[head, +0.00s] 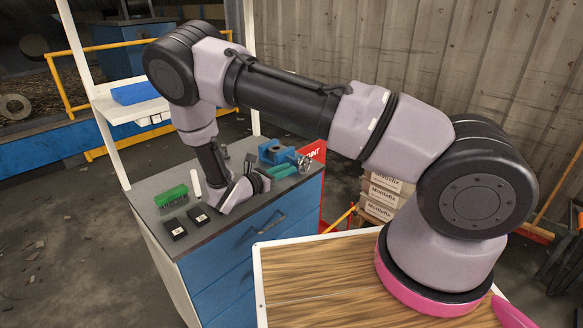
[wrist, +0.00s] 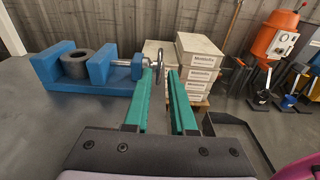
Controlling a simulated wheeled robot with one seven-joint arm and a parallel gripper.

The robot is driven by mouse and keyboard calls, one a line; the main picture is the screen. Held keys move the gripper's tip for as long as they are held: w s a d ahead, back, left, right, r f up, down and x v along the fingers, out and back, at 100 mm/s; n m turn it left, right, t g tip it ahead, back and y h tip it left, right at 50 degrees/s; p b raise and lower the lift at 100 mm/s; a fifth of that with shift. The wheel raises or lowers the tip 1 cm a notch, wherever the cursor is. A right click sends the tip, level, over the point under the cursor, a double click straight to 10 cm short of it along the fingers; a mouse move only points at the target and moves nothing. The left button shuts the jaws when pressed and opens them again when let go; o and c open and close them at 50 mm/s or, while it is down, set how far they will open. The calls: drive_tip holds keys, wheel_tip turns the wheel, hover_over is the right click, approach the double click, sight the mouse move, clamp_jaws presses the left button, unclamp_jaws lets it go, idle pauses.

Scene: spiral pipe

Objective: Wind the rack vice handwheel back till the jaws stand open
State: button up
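The blue vice (wrist: 98,66) stands on the grey bench top at the left of the wrist view, and it also shows in the head view (head: 271,150). A dark ring-shaped piece (wrist: 75,64) sits between its blue blocks; I cannot tell whether it is clamped. A metal screw runs right to the handwheel (wrist: 161,70), seen nearly edge-on. My gripper (wrist: 162,74) has two green fingers, apart, with the handwheel showing in the gap at their tips. Contact with the wheel is not visible. In the head view my gripper (head: 290,168) is beside the vice's handwheel end.
A green block (head: 171,195) and two black boxes (head: 198,217) lie on the bench top (head: 150,208), left of my gripper. Stacked cartons (wrist: 198,62) stand beyond the wheel. A wooden-topped surface (head: 320,275) is at the front. An orange machine (wrist: 275,36) stands at the far right.

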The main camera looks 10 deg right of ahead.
sight(305, 162)
drive_tip(key=o, duration=0.7)
drive_tip(key=shift+r, duration=0.25)
drive_tip(key=o, duration=0.5)
drive_tip(key=shift+d+r+m+g, duration=0.4)
drive_tip(key=shift+r+m+g, duration=0.1)
drive_tip(key=shift+r+m, duration=0.1)
drive_tip(key=s+d+m+g+y, duration=0.3)
drive_tip(key=d+m+g+y, duration=0.55)
drive_tip(key=m, duration=0.25)
drive_tip(key=w+r+m+t+y, duration=0.4)
drive_tip(key=w+r+m+y, duration=0.1)
drive_tip(key=r+m+y, duration=0.15)
drive_tip(key=shift+n, duration=0.45)
drive_tip(key=x, duration=1.1)
drive_tip(key=shift+s+a, duration=0.35)
drive_tip(key=c, duration=1.1)
